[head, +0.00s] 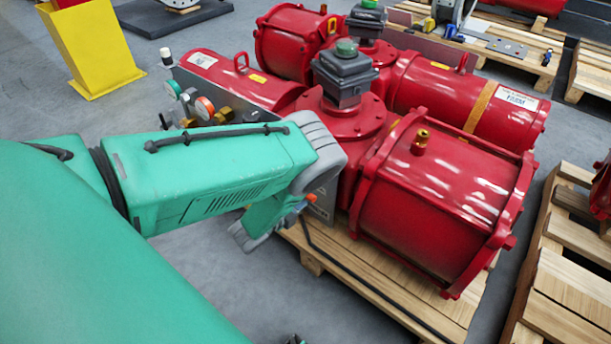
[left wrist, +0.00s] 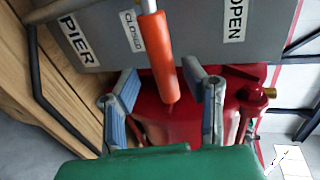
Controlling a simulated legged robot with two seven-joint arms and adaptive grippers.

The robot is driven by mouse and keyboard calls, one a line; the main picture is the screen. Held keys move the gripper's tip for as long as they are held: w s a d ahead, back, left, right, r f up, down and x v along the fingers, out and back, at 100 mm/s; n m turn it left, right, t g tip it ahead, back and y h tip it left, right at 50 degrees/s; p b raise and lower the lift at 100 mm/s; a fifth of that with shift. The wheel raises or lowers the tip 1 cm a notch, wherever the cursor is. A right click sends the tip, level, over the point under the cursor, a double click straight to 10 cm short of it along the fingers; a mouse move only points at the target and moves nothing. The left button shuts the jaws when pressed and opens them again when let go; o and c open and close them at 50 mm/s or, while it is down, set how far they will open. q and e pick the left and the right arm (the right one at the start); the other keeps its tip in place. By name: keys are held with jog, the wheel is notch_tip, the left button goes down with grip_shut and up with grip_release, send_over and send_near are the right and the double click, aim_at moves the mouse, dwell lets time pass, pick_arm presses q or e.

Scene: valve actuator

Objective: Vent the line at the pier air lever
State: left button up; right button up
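The pier air lever, with an orange grip (left wrist: 157,58), shows in the left wrist view in front of a grey panel (left wrist: 190,35) labelled PIER, CLOSED and OPEN. The lever lies just beside the CLOSED label, with OPEN farther right. My left gripper (left wrist: 162,80) is open, its two fingers on either side of the lever's lower end; no finger visibly touches it.
Red valve actuators (head: 440,190) stand on a wooden pallet (head: 370,282). Gauges (head: 203,107) and brass fittings sit behind my left arm. A black hose (head: 350,270) runs down over the pallet. A yellow stand (head: 95,45) is at the far left. Grey floor lies open in front.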

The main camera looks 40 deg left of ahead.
pick_arm(q)
jog(key=v, duration=1)
jog(key=shift+s, duration=0.35)
jog(key=s+d+r+n+g+y, duration=0.1)
jog(key=s+d+n+g, duration=0.3)
jog(key=s+n+g, duration=0.4)
jog(key=s+d+r+n+g, duration=0.2)
jog(key=s+d+n+g, duration=0.35)
jog(key=s+n, duration=0.4)
notch_tip(320, 180, up, 14)
jog(key=s+p, duration=0.2)
jog(key=p, duration=1.1)
jog(key=shift+d+g, duration=0.2)
jog(key=shift+g, duration=0.25)
